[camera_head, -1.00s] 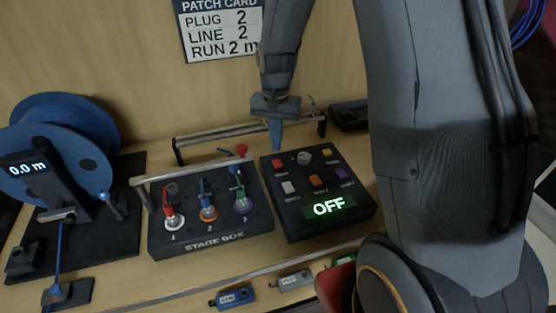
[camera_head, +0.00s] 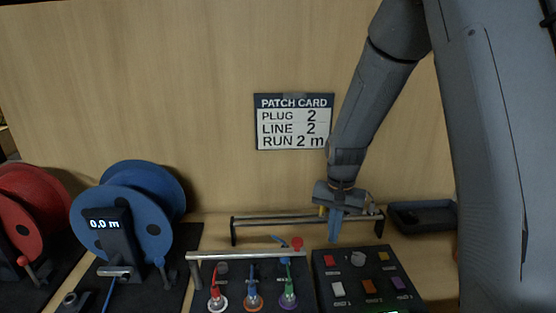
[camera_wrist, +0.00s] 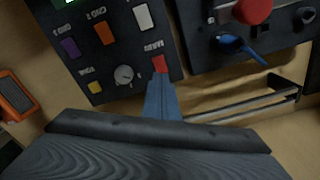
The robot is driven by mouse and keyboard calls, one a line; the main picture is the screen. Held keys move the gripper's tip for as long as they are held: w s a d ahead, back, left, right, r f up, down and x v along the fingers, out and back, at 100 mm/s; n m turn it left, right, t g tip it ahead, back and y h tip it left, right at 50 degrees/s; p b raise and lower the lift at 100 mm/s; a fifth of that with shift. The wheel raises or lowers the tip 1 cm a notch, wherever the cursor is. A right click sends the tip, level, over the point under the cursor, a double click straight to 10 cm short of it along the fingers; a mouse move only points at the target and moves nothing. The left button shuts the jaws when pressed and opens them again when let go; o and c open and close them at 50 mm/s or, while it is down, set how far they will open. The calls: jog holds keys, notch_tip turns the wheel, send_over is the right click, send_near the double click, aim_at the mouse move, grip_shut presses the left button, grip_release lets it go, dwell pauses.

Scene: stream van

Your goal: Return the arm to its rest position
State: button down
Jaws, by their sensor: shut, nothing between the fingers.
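My gripper (camera_head: 337,226) points down just behind the button panel (camera_head: 323,287), at the right of the stage box. Its blue fingers are together with nothing between them. In the wrist view the fingers (camera_wrist: 163,97) show near the red button (camera_wrist: 159,64) of the panel; I cannot tell the gap in height. My arm rises from the gripper to the upper right of the head view.
The stage box (camera_head: 204,290) with coloured plugs and a metal rail stands left of the panel. Another rail (camera_head: 250,220) runs behind. Blue (camera_head: 152,232) and red (camera_head: 35,205) reels stand left. A black tray (camera_head: 425,216) lies right. The patch card (camera_head: 294,122) hangs on the wall.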

jog(key=s+r+n+b, duration=0.1)
jog(key=s+n, duration=0.1)
jog(key=s, duration=0.6)
jog(key=s+n+t+b, duration=0.1)
jog(key=s+n+b, duration=0.1)
jog(key=s, duration=0.6)
jog(key=shift+r+n, duration=0.35)
jog(key=shift+n, duration=0.35)
